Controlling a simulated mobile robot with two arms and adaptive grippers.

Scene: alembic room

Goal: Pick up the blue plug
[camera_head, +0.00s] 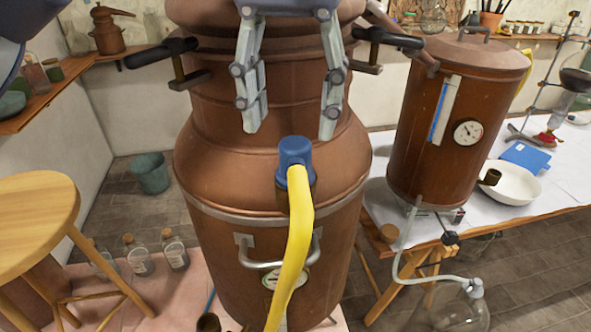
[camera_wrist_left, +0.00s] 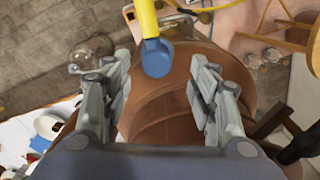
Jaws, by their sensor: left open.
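The blue plug (camera_head: 294,158) sits at the front of the large copper still (camera_head: 240,165), on the upper end of a yellow hose (camera_head: 294,240) that hangs down from it. My left gripper (camera_head: 292,130) is open and empty, pointing down, with its fingertips slightly above and to either side of the plug. In the left wrist view, the blue plug (camera_wrist_left: 156,56) shows at the top, beyond the open fingers of my left gripper (camera_wrist_left: 160,80). The plug is apart from both fingers. My right gripper is not in view.
A second copper vessel (camera_head: 440,130) with a gauge stands at the right on a white-covered table (camera_head: 375,200). A wooden stool (camera_head: 35,215) stands at the left, near several glass bottles (camera_head: 175,250). Black-handled clamps (camera_head: 165,52) stick out from the still beside my gripper.

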